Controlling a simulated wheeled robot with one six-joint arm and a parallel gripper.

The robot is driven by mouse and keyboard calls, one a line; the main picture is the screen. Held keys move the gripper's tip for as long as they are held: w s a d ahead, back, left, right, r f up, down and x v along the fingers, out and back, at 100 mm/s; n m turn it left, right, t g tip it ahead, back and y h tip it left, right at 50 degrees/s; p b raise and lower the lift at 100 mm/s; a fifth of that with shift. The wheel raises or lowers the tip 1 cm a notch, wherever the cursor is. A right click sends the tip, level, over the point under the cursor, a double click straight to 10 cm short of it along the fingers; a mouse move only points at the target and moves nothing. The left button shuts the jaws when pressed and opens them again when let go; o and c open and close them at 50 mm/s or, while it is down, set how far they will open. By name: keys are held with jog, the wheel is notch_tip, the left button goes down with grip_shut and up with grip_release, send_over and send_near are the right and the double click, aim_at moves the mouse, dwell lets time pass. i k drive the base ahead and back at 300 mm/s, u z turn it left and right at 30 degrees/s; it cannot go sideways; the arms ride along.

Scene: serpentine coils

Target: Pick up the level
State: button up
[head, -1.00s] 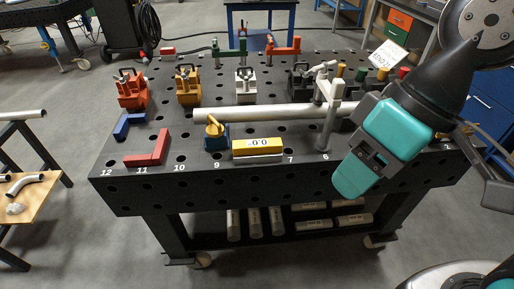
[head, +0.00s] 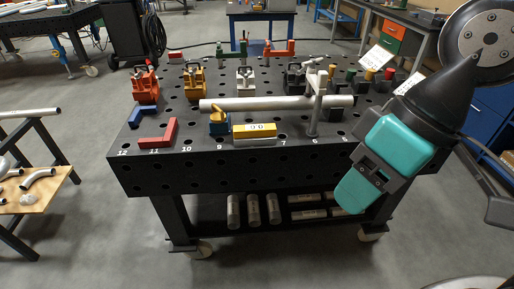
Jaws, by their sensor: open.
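The level (head: 254,131) is a small yellow block with a pale lower part and a white display on its front. It lies near the front edge of the dark, perforated table (head: 190,180), between the numbers 9 and 7. My gripper (head: 350,195) is teal and dark grey, at the right, in front of the table's front edge. It is apart from the level, to its right and lower in the picture. It is open and I see nothing in it.
A pale pipe (head: 270,103) lies behind the level, with a grey upright clamp (head: 315,105) to the right. A blue and yellow piece (head: 218,123) stands close left of the level. A red angle (head: 158,134) lies further left. Orange, yellow and white clamps stand behind.

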aim_at(244, 136)
jog(key=z, duration=0.55)
jog(key=i, duration=0.65)
jog(key=u, duration=1.7)
